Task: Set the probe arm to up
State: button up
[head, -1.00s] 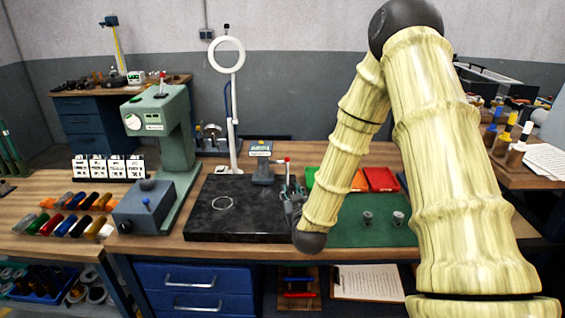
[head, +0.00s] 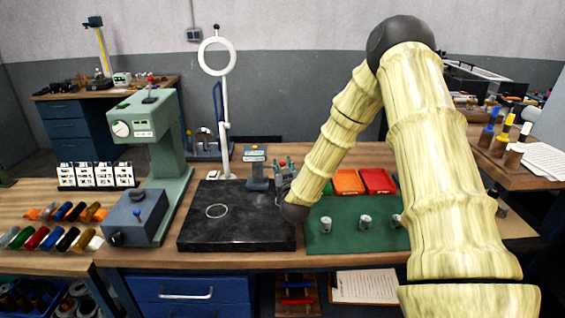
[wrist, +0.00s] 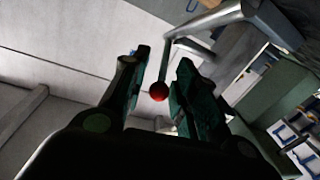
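In the wrist view, a red ball knob (wrist: 159,92) on a thin stem hangs from a metal arm (wrist: 205,22), which looks like the probe arm. The knob appears in the gap between the two fingers of my gripper (wrist: 162,68). The fingers are apart, with space on both sides of the knob; I see no contact. In the head view, my gripper (head: 283,181) is at the right rear of the black plate (head: 240,232), just right of a small grey stand (head: 257,176) with a labelled top. My gripper and arm partly hide the probe arm there.
A green mat (head: 345,238) with metal cylinders (head: 365,222) and red and orange trays (head: 378,181) lie to the right.

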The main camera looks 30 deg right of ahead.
jog(key=shift+x, duration=0.95)
jog(key=shift+a, duration=0.1)
grip_shut()
